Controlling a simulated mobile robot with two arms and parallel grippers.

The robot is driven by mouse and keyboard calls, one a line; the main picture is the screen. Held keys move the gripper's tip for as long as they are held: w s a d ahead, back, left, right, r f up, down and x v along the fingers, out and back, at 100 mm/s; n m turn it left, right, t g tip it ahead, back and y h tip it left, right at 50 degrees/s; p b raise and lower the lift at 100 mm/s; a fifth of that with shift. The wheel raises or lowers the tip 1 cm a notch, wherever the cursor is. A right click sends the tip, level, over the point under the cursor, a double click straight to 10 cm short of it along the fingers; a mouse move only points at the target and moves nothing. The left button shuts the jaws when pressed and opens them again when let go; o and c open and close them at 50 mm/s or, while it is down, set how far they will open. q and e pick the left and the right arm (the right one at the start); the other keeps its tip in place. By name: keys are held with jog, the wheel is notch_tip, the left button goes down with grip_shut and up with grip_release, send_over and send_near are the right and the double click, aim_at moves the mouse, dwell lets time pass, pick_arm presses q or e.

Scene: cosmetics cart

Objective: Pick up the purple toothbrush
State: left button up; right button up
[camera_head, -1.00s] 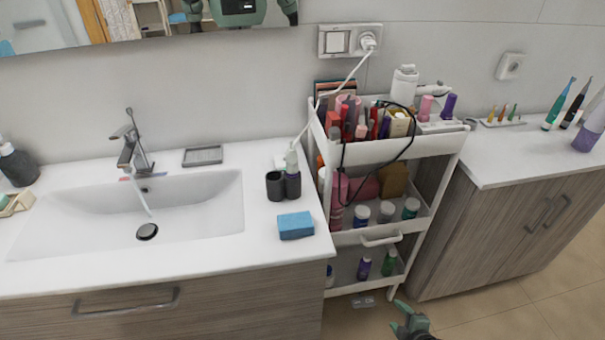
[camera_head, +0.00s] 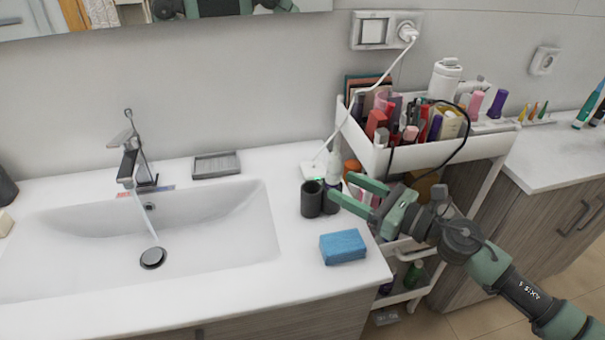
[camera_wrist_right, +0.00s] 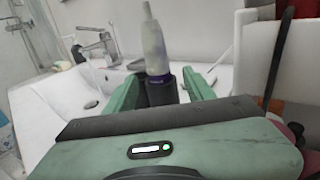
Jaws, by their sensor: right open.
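A pale, upright electric toothbrush (camera_head: 333,166) with a purple band near its base stands by the sink's right end; it also shows in the right wrist view (camera_wrist_right: 154,47). Its lower end is in or behind a dark holder, and I cannot tell which. A dark cup (camera_head: 311,200) stands beside it. My right gripper (camera_head: 341,187) is open, its fingers reaching left at the toothbrush's lower part. In the right wrist view the toothbrush and dark holder show between the fingers, with no visible grip. My left gripper is not in view.
A blue sponge (camera_head: 343,247) lies just below the gripper on the counter. A white cart (camera_head: 448,152) full of cosmetics stands close on the right. A white cable hangs beside the toothbrush. The sink (camera_head: 215,235) is left, a soap dish (camera_head: 216,165) behind it.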

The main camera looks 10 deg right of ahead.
aim_at(338, 180)
jog(key=shift+w+a+r, duration=0.2)
jog(key=shift+w+a, duration=0.05)
jog(key=shift+w+r+p, duration=0.1)
jog(key=shift+r+p, duration=0.1)
jog(key=shift+p, duration=0.2)
jog(key=shift+p+x, duration=0.65)
jog(key=shift+x, duration=0.4)
jog(key=p+x, duration=0.1)
jog(key=x, duration=0.2)
jog(key=shift+r, duration=0.1)
jog(key=shift+w+a, duration=0.4)
grip_shut()
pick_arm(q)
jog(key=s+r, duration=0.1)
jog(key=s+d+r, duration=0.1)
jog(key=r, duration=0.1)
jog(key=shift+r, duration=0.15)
